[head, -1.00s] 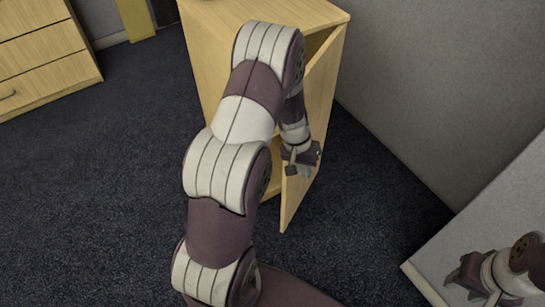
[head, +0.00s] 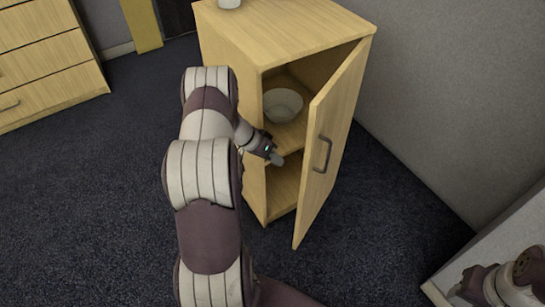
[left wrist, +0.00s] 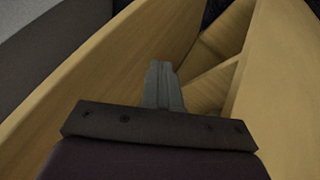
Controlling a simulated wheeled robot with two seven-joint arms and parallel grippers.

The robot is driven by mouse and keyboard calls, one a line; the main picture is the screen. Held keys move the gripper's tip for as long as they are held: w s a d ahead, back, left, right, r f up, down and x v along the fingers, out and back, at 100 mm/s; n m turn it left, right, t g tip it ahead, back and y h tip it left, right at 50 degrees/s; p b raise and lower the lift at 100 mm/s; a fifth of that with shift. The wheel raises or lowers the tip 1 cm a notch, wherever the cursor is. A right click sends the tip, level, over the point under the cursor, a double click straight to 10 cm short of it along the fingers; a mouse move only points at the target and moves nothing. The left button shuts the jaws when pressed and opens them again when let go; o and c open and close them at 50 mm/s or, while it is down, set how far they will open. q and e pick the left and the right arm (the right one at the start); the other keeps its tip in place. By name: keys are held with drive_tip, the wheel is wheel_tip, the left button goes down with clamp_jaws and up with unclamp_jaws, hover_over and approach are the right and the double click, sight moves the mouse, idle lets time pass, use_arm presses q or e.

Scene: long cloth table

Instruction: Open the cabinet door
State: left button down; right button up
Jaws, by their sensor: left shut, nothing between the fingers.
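The wooden cabinet (head: 232,75) stands near the grey wall, its door (head: 338,120) hinged at the right and standing partly open. The door's outer face carries a dark handle (head: 322,155). My left gripper (head: 277,159) is shut and empty, in front of the opening near the cabinet's shelf and apart from the handle. In the left wrist view its closed fingers (left wrist: 162,88) point between two wooden panels; I cannot tell whether they touch either. My right gripper (head: 462,292) is at the lower right corner, partly cut off, its jaws unclear.
A pale bowl (head: 283,105) sits on the cabinet's upper shelf. A white item (head: 229,3) stands on the cabinet top, cut off by the frame. A wooden drawer unit (head: 45,60) is at the far left. Dark carpet (head: 110,180) is clear left of my arm.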

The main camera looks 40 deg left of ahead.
use_arm(q)
drive_tip(key=w+d+f, duration=0.2)
drive_tip(key=d+f, duration=0.2)
drive_tip(key=d, duration=0.2)
drive_tip(key=shift+w+f, duration=0.2)
drive_tip(key=shift+d+b, duration=0.15)
drive_tip(key=shift+b, duration=0.15)
